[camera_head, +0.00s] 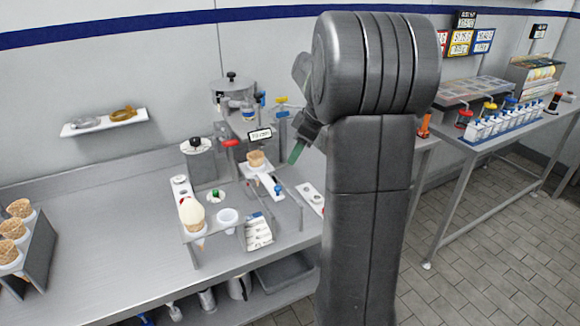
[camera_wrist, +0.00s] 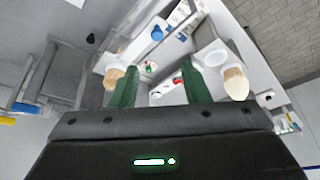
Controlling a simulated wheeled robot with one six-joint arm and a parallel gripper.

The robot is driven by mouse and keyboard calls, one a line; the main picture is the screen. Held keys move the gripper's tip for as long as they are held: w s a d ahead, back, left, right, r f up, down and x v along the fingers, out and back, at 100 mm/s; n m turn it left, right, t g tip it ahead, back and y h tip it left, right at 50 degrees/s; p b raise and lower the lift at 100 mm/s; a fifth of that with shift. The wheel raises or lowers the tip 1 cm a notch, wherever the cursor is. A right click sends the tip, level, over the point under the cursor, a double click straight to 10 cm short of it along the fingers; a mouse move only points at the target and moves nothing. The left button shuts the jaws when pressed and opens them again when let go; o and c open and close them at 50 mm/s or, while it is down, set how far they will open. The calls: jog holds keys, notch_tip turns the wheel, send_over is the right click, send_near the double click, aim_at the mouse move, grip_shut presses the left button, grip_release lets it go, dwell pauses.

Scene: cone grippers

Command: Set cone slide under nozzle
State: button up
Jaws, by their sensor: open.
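An ice cream machine (camera_head: 232,103) stands at the back of the counter, with a labelled plate on its front. An empty cone (camera_head: 256,158) sits in a pale slide (camera_head: 265,178) below that plate; a small dark part shows near the slide's front end. I cannot make out the nozzle, so its alignment with the cone is unclear. My gripper (camera_head: 297,150), with green fingers, hangs to the right of the cone, apart from it in the picture. In the wrist view my gripper (camera_wrist: 160,78) is open, and a cone (camera_wrist: 115,76) shows beyond the left finger.
A cone with pale ice cream (camera_head: 192,213) stands in a holder at the front left, beside a white cup (camera_head: 228,217). A rack of cones (camera_head: 15,240) stands at far left. A second table (camera_head: 500,125) stands right.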

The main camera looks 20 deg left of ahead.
jog(key=p, duration=0.2)
send_near(278, 187)
jog(key=x, duration=0.8)
jog(key=shift+a, duration=0.1)
grip_shut()
